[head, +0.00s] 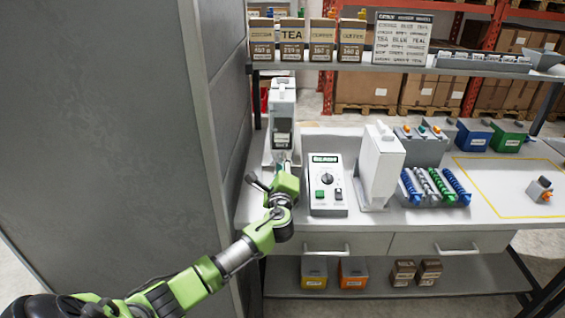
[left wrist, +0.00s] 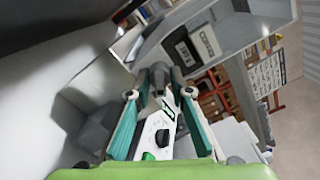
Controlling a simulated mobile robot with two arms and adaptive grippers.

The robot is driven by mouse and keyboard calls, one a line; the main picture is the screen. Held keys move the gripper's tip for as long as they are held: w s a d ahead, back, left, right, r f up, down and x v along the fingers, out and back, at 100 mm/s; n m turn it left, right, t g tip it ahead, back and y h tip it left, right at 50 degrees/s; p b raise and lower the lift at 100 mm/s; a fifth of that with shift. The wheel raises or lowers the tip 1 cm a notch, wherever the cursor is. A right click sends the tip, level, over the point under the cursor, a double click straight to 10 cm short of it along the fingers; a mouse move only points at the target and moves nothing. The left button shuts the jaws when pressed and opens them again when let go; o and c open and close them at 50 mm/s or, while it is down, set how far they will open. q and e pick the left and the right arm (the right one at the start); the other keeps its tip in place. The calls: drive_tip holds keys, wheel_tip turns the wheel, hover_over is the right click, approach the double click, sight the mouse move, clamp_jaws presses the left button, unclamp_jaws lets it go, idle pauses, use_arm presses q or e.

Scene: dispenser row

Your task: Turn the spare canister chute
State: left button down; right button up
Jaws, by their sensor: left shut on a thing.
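A tall white dispenser (head: 282,105) with a dark label stands at the left end of the counter; it also shows in the left wrist view (left wrist: 232,40). My left gripper (head: 284,160) is low at its front. In the left wrist view, the teal fingers (left wrist: 160,94) are closed around a dark grey chute-like piece (left wrist: 158,76) below the dispenser's label. The fingers partly hide it, so I cannot tell its turn angle. A small grey canister-like block (head: 539,188) with an orange part lies in the yellow outline at the right. My right gripper is not in view.
A control box (head: 327,185) with a dial and a green button, and a white upright unit (head: 380,165), stand close to the right of my gripper. A grey wall panel (head: 110,120) is close on the left. A rack of coloured coils (head: 433,187) stands further right.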

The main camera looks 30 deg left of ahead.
use_arm(q)
drive_tip(key=shift+f, duration=0.1)
drive_tip(key=c, duration=2.2)
unclamp_jaws()
drive_tip(key=shift+o, duration=0.2)
drive_tip(key=shift+s+d, duration=0.1)
drive_tip(key=v, duration=1.2)
